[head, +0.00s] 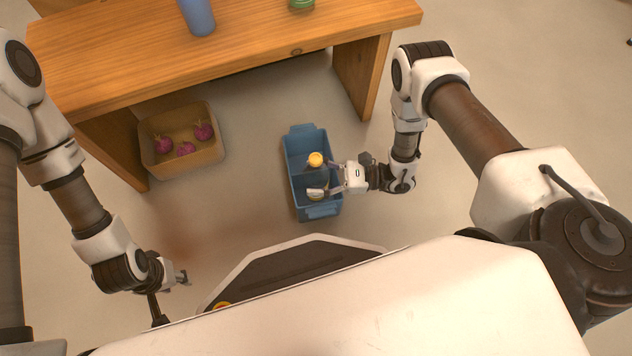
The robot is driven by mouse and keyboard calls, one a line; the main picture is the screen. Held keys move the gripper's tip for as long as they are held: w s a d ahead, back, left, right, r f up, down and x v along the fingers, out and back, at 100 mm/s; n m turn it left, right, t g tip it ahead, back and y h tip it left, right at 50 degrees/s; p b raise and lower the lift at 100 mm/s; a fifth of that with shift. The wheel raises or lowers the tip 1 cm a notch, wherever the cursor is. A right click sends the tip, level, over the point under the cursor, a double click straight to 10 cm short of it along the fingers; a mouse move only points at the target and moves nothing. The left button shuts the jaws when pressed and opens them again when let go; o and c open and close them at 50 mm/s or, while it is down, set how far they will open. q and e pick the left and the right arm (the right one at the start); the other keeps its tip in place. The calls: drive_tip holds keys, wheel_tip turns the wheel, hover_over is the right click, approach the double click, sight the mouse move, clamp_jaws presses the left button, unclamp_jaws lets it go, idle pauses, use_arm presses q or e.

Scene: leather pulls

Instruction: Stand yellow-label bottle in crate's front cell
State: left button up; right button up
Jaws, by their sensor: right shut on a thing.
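My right gripper (326,179) reaches in from the right over the crate and is shut on this bottle. The gripper and the crate hide most of its body. A pale rounded thing (316,193) shows by the lower finger, in the nearer part of the crate. My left gripper (182,278) is low at the left, away from the crate; its jaws are unclear.
A wooden table (230,45) spans the back, with a blue cup-like thing (197,15) and a green thing (301,4) on it. A tan box (148,155) with several purple vegetables (185,148) is under it. The floor around the crate is clear.

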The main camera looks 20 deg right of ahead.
drive_tip(key=shift+f, duration=0.85)
drive_tip(key=shift+r, duration=0.15)
use_arm(q)
drive_tip(key=shift+f+b, duration=0.6)
drive_tip(key=shift+f, duration=0.4)
use_arm(e)
drive_tip(key=shift+f, duration=0.6)
drive_tip(key=o, duration=1.5)
drive_tip(key=shift+c, duration=0.2)
drive_tip(key=shift+r+p, duration=0.3)
drive_tip(key=shift+p, duration=0.05)
drive_tip(key=shift+r+p, duration=0.55)
use_arm(q)
wheel_tip(320, 180, up, 4)
drive_tip(key=shift+f+p, duration=0.1)
drive_tip(key=shift+p, duration=0.95)
use_arm(e)
drive_tip(key=v, duration=1.2)
drive_tip(key=shift+f, duration=0.25)
